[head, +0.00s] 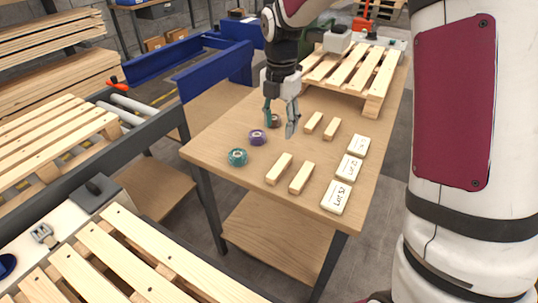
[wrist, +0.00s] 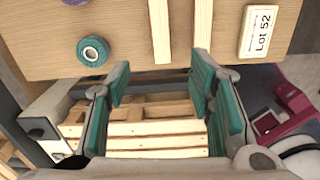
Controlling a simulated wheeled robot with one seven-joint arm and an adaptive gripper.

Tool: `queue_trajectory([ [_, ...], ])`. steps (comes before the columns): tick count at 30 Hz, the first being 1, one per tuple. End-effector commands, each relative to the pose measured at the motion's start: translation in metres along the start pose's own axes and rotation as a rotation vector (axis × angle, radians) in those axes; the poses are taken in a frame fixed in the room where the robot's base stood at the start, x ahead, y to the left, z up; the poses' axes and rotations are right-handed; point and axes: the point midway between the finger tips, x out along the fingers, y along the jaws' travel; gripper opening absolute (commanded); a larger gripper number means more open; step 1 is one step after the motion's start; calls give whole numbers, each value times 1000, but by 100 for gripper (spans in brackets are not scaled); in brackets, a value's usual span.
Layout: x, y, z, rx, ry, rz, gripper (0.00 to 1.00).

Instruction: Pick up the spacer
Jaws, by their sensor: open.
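Several pale wooden blocks, which look like the spacers, lie on the wooden table (head: 222,135). A near pair holds a left block (head: 279,169) and a right block (head: 302,178). A far pair holds a left block (head: 313,122) and a right block (head: 331,128). My gripper (head: 280,119) hangs above the table behind the near pair, open and empty. In the wrist view my gripper (wrist: 160,80) shows its teal fingers spread, with the two near blocks (wrist: 160,30) (wrist: 203,30) beyond the fingertips, partly cut off by the frame.
Teal (head: 237,157) and purple (head: 257,137) rolls lie left of the blocks; a brownish roll (head: 274,121) is partly behind my gripper. White lot cards (head: 336,197) line the right side. A pallet (head: 356,70) sits at the table's back. The table's front left is clear.

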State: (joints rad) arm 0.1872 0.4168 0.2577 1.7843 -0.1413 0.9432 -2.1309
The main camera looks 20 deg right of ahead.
Motion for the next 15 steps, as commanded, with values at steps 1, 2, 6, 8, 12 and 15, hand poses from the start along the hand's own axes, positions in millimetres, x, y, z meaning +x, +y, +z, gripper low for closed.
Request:
queue_trajectory([
  [1, 9, 4, 4, -36, 9, -3, 48],
  [2, 12, 6, 5, -55, 12, -3, 48],
  [6, 27, 9, 6, -95, 20, -6, 48],
  [8, 36, 9, 6, -98, 20, -7, 48],
  [12, 63, 8, 5, -98, 21, -7, 48],
  [15, 82, 8, 5, -97, 20, -7, 48],
])
